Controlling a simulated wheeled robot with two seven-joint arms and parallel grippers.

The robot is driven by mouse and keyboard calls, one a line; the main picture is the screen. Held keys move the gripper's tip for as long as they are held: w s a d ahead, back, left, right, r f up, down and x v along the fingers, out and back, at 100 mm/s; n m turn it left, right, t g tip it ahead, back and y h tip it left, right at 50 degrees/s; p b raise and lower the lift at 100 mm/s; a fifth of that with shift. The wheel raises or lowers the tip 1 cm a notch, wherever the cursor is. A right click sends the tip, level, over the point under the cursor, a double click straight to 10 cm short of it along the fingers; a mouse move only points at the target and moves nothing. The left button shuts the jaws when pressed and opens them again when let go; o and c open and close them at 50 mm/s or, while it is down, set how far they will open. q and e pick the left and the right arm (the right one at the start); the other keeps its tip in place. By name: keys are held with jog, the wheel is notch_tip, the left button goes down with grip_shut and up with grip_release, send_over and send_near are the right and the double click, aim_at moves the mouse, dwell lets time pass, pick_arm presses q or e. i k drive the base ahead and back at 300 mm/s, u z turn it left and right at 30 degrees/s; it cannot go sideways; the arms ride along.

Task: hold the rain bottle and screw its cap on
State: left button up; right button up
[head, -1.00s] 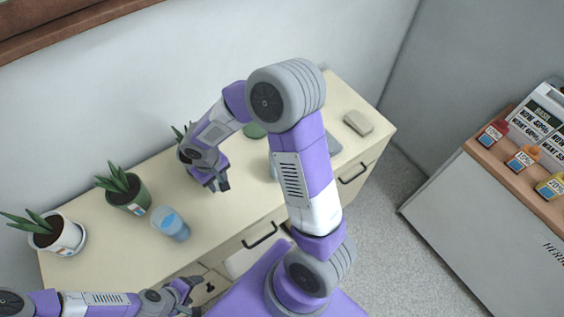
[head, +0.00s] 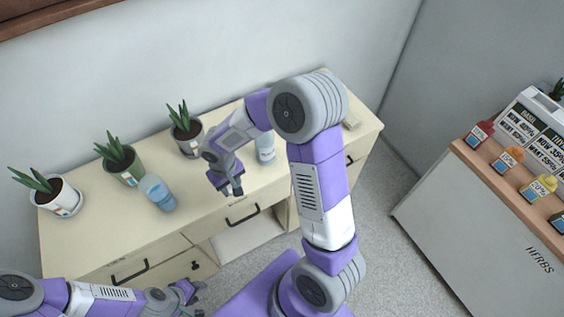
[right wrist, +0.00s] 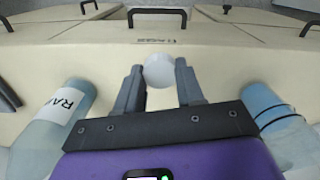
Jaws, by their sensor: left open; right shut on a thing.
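The rain bottle (right wrist: 62,112), pale blue-grey with a white label reading "RA", stands at the left in the right wrist view. In the head view it is the clear bottle (head: 265,149) beside my right forearm, partly hidden. A round white cap (right wrist: 159,70) sits between the fingertips of my right gripper (right wrist: 160,85), which is shut on it. In the head view my right gripper (head: 232,187) is above the cabinet's front part, left of that bottle and apart from it. My left gripper (head: 190,291) is open and empty, low in front of the cabinet.
A second, bluer bottle (head: 158,193) stands left on the cabinet top (head: 95,225); it also shows in the right wrist view (right wrist: 275,120). Several potted plants (head: 120,163) line the back. The front has drawer handles (head: 242,214). A herbs counter (head: 480,215) stands right.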

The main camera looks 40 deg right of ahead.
aim_at(264, 145)
jog(key=k, duration=0.55)
jog(key=z, duration=1)
